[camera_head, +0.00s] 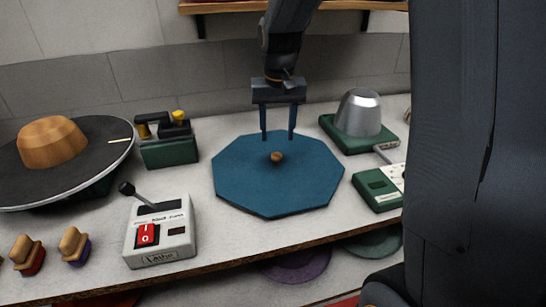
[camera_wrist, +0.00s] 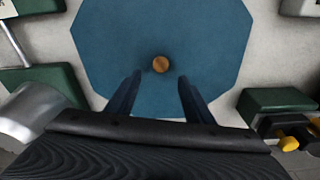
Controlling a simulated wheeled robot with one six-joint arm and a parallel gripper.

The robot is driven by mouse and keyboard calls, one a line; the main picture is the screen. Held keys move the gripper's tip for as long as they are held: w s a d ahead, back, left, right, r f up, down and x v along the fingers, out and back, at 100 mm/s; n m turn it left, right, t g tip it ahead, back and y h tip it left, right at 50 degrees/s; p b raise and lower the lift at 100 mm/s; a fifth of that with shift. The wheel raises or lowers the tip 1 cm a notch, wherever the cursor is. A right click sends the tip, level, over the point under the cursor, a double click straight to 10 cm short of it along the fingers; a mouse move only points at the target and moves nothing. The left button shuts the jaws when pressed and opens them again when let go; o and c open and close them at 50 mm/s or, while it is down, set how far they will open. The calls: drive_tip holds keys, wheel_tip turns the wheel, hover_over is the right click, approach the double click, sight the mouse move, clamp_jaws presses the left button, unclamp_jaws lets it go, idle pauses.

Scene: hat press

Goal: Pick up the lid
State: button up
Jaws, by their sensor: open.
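The lid (camera_head: 250,180) is a flat blue octagonal plate lying on the worktable, with a small round wooden knob (camera_head: 277,157) at its middle. In the wrist view the lid (camera_wrist: 120,40) fills the centre and its knob (camera_wrist: 160,64) sits between and just beyond the fingertips. My gripper (camera_head: 278,138) is open and empty, pointing down over the back part of the lid. Its two fingers (camera_wrist: 160,75) also show in the wrist view, one on each side of the knob's line. Nothing is between them. The fingers' exact height above the lid is hard to tell.
A silver dome on a green base (camera_head: 358,113) stands right of the lid, with a green-and-white device (camera_head: 377,188) in front. A green box with yellow knobs (camera_head: 168,148), a lever switch box (camera_head: 160,235) and a round dark plate with a wooden hat block (camera_head: 52,142) stand left.

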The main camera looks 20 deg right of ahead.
sight(277, 155)
drive_tip(key=shift+w+f, duration=0.2)
drive_tip(key=shift+f, duration=0.2)
drive_tip(key=shift+f+p, duration=0.95)
drive_tip(key=shift+f, duration=2.45)
clamp_jaws()
